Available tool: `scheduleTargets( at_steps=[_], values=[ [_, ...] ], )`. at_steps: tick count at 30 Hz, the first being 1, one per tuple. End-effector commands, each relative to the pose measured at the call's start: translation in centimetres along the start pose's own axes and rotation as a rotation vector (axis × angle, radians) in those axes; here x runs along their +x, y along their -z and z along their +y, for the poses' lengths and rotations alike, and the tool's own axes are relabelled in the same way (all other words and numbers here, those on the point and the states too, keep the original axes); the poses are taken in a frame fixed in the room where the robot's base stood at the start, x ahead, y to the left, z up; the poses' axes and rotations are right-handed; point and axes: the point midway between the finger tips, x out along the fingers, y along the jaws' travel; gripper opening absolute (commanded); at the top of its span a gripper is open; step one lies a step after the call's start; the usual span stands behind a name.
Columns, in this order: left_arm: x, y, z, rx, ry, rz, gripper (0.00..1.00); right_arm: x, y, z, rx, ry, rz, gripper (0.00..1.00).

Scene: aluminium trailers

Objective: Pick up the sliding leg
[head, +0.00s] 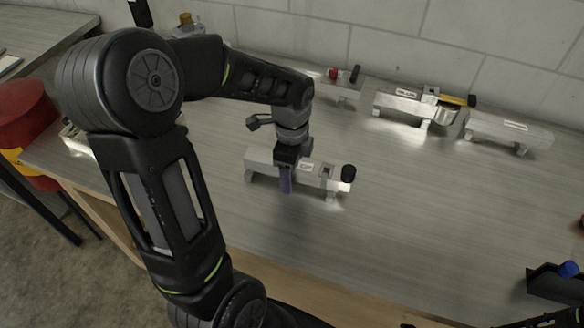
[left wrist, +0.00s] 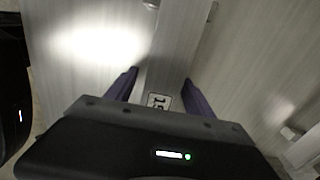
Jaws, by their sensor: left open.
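A silver metal bar (head: 318,172) with a small white label, short feet and a black knob at its right end stands on the bench; it looks like the sliding leg, though its label is too small to read. My left gripper (head: 286,178) points down over its left-middle part, hiding some of it. In the left wrist view the bar (left wrist: 168,62) runs between the two purple fingers of my left gripper (left wrist: 160,92), with a dark-printed label close to the palm. The fingers are open, one on each side of the bar. My right gripper is not seen.
More metal trailer parts (head: 400,104) stand in a row along the back wall, one with a yellow and black piece (head: 457,100). A black holder (head: 552,284) with a blue-topped item is at the lower right. A red container (head: 22,112) is at the left. The bench's right-middle is clear.

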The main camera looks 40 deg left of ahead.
Motion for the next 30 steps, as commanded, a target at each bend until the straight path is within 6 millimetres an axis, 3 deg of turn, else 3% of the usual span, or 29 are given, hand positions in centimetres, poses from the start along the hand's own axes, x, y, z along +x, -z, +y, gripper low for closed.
scheduleTargets(
  at_steps=[17,30],
  values=[
    [-0.02,0.01,-0.01,0.000,0.000,0.000,0.61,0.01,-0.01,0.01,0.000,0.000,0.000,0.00],
    [-0.02,0.01,-0.01,0.000,0.000,0.000,0.25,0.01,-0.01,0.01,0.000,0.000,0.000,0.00]
  ],
)
